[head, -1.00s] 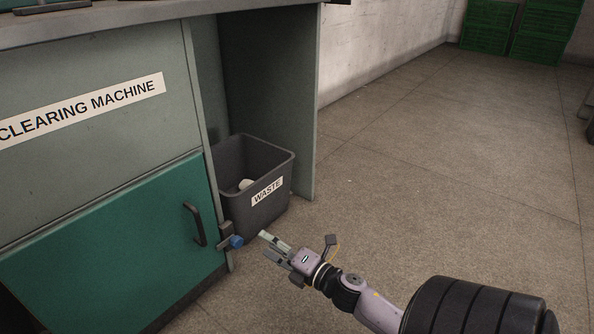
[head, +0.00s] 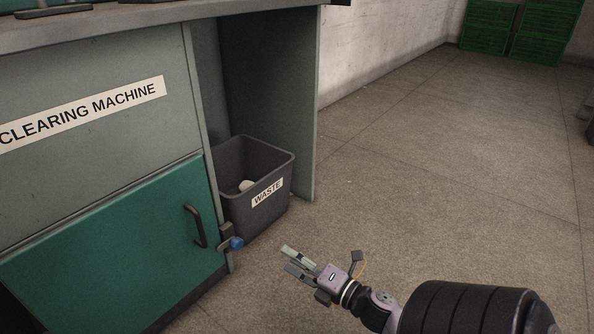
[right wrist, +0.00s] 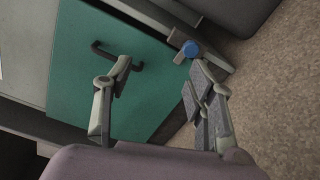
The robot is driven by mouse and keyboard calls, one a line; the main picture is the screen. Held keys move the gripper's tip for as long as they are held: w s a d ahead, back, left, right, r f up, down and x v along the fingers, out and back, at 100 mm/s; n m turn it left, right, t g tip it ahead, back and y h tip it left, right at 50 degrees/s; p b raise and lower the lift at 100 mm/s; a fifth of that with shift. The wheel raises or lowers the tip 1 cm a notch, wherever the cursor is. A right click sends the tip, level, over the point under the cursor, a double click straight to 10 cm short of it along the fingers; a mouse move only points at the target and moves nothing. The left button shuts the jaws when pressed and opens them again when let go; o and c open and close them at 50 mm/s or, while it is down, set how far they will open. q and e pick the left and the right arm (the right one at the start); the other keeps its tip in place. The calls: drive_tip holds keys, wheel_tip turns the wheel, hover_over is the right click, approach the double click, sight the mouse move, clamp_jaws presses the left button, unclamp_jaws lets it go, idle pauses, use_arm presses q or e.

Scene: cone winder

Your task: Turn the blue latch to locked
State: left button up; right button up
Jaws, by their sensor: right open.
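The blue latch (head: 236,243) sits at the right edge of the green door (head: 120,245), beside the black handle (head: 196,226). In the right wrist view the latch's round blue knob (right wrist: 190,49) shows just beyond the right-hand finger. Its exact turn position is hard to tell. My right gripper (head: 287,260) is open and empty, to the right of the latch and apart from it. In the right wrist view its fingers (right wrist: 158,80) are spread wide, with the green door behind them. My left gripper is not in view.
A grey waste bin (head: 236,207) with a white object inside stands in the recess behind the latch. A side panel (head: 299,120) bounds the recess. The floor (head: 430,200) to the right is clear. Green crates (head: 490,28) are stacked at the back.

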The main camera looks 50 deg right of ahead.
drive_tip(key=shift+s, duration=0.4)
drive_tip(key=shift+p, duration=0.3)
